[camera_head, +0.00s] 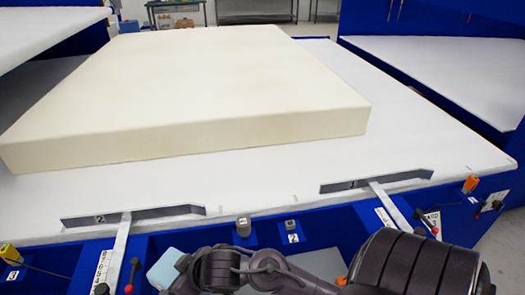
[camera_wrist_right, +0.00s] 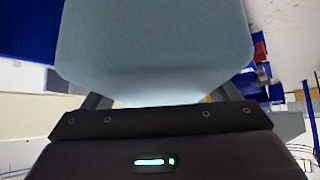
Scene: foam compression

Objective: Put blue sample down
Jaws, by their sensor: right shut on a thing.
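The blue sample is a light blue block with rounded corners. In the head view the blue sample (camera_head: 166,268) shows at the bottom, left of the middle, at the end of my right arm, in front of the blue table edge. In the right wrist view the blue sample (camera_wrist_right: 155,50) fills the upper middle. My right gripper (camera_wrist_right: 155,103) is shut on it, with a finger at each side; the fingertips are mostly hidden behind it. My left gripper is in neither view.
A large cream foam block (camera_head: 200,95) lies on the white table top (camera_head: 440,150). The blue front panel (camera_head: 330,225) has small grey boxes and orange and yellow parts. Bare white surface lies right of the foam.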

